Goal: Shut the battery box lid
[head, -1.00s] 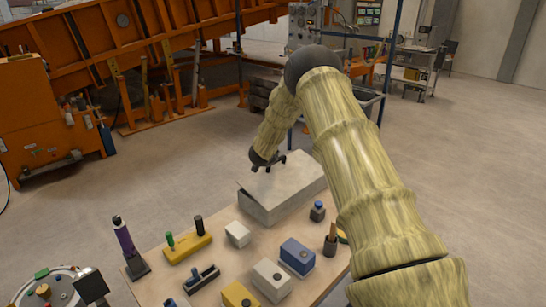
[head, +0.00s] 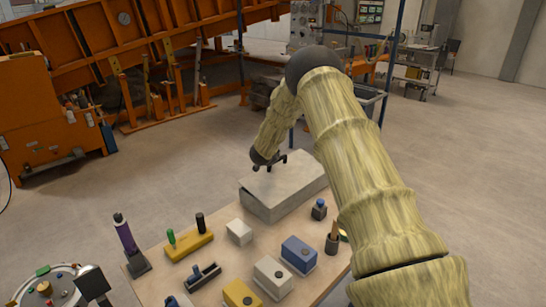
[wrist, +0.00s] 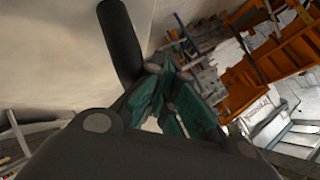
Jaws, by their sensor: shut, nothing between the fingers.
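The battery box (head: 272,209) is a long pale grey box at the back of the wooden table. Its flat lid (head: 298,175) lies down over the top, with no clear gap showing along the front edge. My gripper (head: 268,170) is at the lid's far left part, pointing down, close to or touching the top; I cannot tell which. In the wrist view my gripper (wrist: 172,108) has its dark green fingers together with nothing between them. My arm comes in from the right and hides the area right of the box.
In front of the box stand a small white box (head: 239,232), a blue box (head: 298,254), a yellow block with green and black posts (head: 189,245) and a purple-handled tool (head: 126,237). A small blue-topped bottle (head: 319,209) and a brush cup (head: 333,241) are at right.

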